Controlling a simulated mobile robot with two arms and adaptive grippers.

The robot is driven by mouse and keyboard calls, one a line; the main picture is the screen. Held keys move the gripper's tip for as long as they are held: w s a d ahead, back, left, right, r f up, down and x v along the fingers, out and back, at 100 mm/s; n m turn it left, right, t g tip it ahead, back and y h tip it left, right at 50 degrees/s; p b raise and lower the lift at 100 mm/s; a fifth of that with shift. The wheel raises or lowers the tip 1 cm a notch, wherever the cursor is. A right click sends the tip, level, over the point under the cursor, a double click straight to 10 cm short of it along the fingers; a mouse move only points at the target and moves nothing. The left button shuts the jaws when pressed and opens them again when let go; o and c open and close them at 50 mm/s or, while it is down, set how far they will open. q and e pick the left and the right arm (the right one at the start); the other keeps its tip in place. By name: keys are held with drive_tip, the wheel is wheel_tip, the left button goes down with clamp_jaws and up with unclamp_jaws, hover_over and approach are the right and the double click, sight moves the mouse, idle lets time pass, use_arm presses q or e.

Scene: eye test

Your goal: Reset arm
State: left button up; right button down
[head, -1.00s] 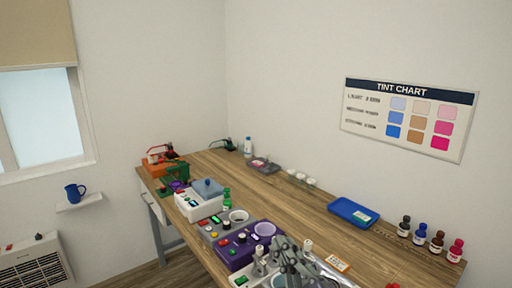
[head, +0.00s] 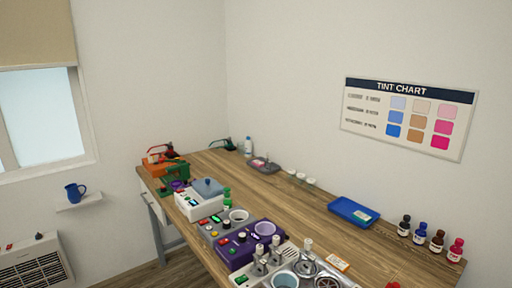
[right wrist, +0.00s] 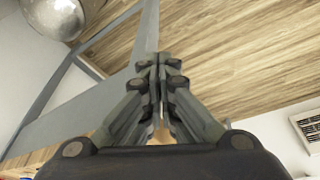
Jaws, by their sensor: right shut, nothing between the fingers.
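My right gripper (right wrist: 160,78) shows in the right wrist view. Its two fingers are together with nothing between them, and it touches nothing that I can see. Behind it are a grey metal beam and wood planks. My left gripper is in neither view. In the head view no gripper shows over the wooden workbench (head: 300,212).
The bench's left side and front hold a white device (head: 196,205), a purple device (head: 238,248) and chrome-topped equipment (head: 308,258). A blue tray (head: 345,206) and small bottles (head: 437,241) stand along the wall side. A rounded metal object (right wrist: 55,16) shows near my right gripper. The bench's middle is clear.

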drive_tip(key=s+f+g+b, duration=0.1)
drive_tip(key=s+f, duration=0.1)
drive_tip(key=f, duration=1.1)
drive_tip(key=s+f+b, duration=0.1)
drive_tip(key=s+f, duration=0.2)
drive_tip(key=f, duration=1)
drive_tip(key=s+d+f+g+b, duration=0.1)
drive_tip(key=s+d+f, duration=0.2)
drive_tip(key=s+f, duration=1.1)
drive_tip(key=shift+s, duration=0.35)
drive_tip(key=shift+d, duration=0.1)
